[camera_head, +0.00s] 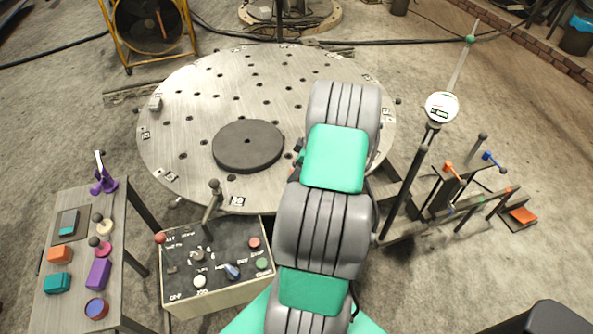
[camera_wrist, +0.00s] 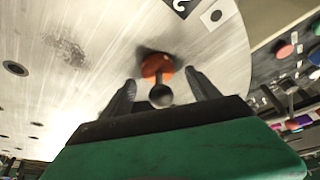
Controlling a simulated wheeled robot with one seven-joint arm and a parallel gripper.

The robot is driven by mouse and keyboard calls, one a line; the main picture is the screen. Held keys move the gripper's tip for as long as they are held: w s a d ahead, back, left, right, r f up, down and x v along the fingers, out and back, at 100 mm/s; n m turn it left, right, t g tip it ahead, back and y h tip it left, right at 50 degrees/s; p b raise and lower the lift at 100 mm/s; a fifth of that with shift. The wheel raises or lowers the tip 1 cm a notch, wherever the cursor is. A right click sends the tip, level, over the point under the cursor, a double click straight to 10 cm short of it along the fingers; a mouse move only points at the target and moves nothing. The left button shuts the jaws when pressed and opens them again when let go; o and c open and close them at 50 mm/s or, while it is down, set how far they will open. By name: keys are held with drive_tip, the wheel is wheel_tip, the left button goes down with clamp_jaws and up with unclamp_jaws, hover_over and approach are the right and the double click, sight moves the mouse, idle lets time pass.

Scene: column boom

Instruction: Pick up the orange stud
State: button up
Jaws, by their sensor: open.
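In the wrist view the orange stud (camera_wrist: 157,66) stands on the perforated round metal plate (camera_wrist: 45,80), with a dark ball (camera_wrist: 161,96) at its near end. My gripper (camera_wrist: 160,77) is open, one dark finger on each side of the stud and ball. Gaps show between the fingers and the stud, and the fingers appear apart from it. In the head view my grey and green arm reaches over the right part of the same plate (camera_head: 205,75). It hides my gripper and most of what lies beneath; I cannot make out the stud clearly there.
A dark disc (camera_head: 248,146) lies on the plate. A control box (camera_head: 185,291) with knobs stands in front of it. A side table (camera_head: 45,310) at left holds several coloured blocks. At right are a rack of levers (camera_head: 440,225) and a dial gauge (camera_head: 442,107).

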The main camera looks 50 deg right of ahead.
drive_tip(key=c, duration=1.5)
drive_tip(key=shift+r, duration=0.1)
drive_tip(key=shift+r, duration=0.2)
wheel_tip(320, 180, up, 2)
drive_tip(key=shift+d+r, duration=0.1)
drive_tip(key=shift+r, duration=0.05)
drive_tip(key=s+r+b, duration=0.2)
drive_tip(key=s+r, duration=0.8)
drive_tip(key=s, duration=0.4)
drive_tip(key=shift+a+b, duration=0.35)
drive_tip(key=shift+a, duration=0.1)
